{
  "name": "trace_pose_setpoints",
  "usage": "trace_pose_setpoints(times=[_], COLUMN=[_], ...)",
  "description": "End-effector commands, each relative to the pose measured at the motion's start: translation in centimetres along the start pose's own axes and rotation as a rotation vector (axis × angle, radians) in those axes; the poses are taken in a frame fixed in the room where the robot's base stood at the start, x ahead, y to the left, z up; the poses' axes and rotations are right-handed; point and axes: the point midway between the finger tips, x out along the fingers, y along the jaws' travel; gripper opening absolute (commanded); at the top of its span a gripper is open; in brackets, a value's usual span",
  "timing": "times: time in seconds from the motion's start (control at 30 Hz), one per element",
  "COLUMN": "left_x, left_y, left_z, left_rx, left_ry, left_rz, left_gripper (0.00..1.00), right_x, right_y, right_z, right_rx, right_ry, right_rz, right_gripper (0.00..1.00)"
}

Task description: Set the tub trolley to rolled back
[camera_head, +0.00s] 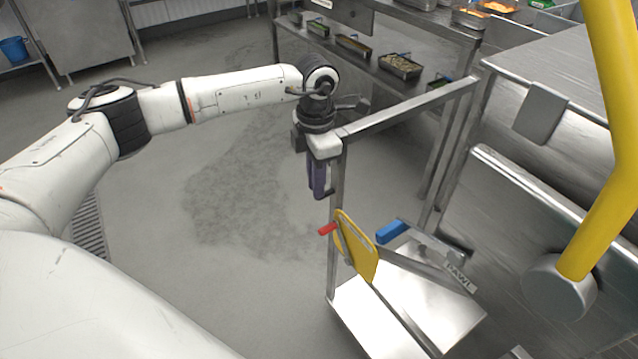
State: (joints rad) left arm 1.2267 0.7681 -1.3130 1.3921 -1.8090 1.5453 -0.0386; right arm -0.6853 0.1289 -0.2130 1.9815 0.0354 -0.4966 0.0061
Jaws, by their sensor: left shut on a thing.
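The tub trolley (410,105) is a metal frame with a top rail, upright posts and a flat lower deck, standing right of centre. My left gripper (319,190) points down at the near left corner of its frame, with its dark purple fingers against the upright post. It is shut on the frame, though the contact is partly hidden. A yellow plate (357,247) with a red knob (327,229) sits low on the trolley. My right gripper is out of view.
A steel counter (560,75) stands close on the right. A thick yellow bar (612,150) crosses the right foreground. A shelf (375,68) with several food trays is behind the trolley. The grey floor (235,200) left of the trolley is clear.

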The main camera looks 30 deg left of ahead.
Motion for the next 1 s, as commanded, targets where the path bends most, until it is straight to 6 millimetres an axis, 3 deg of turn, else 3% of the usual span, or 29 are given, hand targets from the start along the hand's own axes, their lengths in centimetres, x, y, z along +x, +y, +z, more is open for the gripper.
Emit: trace_pose_setpoints(times=[0.13, 0.17, 0.27, 0.53, 0.67, 1.0], left_x=[-0.3, -0.3, -0.3, -0.2, -1.1, -7.6], left_y=[0.5, 0.5, 0.5, 0.4, 0.4, 0.5], left_z=[0.2, 0.2, 0.2, 0.1, 0.1, 0.1], left_rx=[-0.011, -0.012, -0.011, -0.01, -0.01, -0.011], left_ry=[-0.013, -0.014, -0.011, -0.007, -0.007, -0.011], left_rz=[0.005, 0.005, 0.006, 0.006, 0.006, 0.008], left_gripper=[0.0, 0.18, 0.31, 0.31, 0.31, 0.31], right_x=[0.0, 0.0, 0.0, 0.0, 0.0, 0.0], right_y=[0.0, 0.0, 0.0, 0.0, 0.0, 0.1], right_z=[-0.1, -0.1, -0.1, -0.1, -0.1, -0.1], right_rx=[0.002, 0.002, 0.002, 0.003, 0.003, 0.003], right_ry=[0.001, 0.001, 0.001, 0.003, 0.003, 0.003], right_rz=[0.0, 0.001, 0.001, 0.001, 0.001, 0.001], right_gripper=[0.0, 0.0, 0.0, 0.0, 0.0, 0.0])
